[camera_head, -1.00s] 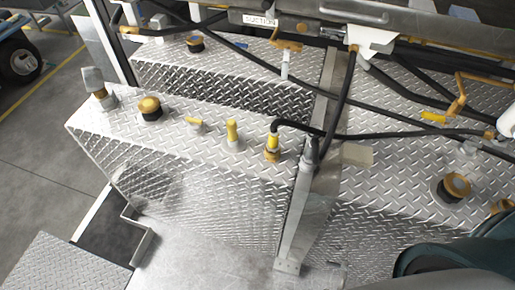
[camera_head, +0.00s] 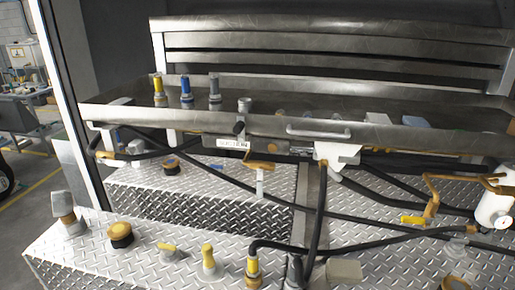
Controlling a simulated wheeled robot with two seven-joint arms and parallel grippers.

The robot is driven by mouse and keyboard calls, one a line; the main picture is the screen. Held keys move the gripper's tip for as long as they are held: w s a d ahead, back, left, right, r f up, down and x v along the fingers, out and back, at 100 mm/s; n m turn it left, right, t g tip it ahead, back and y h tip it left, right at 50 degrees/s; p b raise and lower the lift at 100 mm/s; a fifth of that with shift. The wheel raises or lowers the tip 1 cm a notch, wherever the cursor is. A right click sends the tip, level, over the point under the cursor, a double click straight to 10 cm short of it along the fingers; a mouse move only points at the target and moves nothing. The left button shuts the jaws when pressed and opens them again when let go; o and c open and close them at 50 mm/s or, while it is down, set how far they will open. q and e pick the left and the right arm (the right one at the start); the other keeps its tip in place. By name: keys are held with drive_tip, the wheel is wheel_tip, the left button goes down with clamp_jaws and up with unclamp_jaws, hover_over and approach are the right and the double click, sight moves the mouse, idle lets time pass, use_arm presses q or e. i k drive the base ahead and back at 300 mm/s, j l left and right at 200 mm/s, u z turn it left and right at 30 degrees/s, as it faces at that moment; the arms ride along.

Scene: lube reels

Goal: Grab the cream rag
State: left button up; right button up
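I cannot pick out the cream rag with certainty. Several small pale items lie in the long metal tray (camera_head: 120,111), partly hidden by its front wall. One is a whitish piece (camera_head: 378,118), and beside it is a pale blue piece (camera_head: 415,121). They are too small to tell whether either is a rag. A flat beige-grey piece (camera_head: 344,270) shows at the bottom, by the black hose on the tread-plate tank. Neither of my grippers is in view.
Tread-plate tanks with yellow-topped fittings (camera_head: 208,261) and a capped filler (camera_head: 121,235) fill the front. Black hoses cross below the tray. A white fixture (camera_head: 494,207) is at the right edge.

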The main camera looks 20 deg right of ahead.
sight(339, 270)
drive_tip(key=z, duration=1.4)
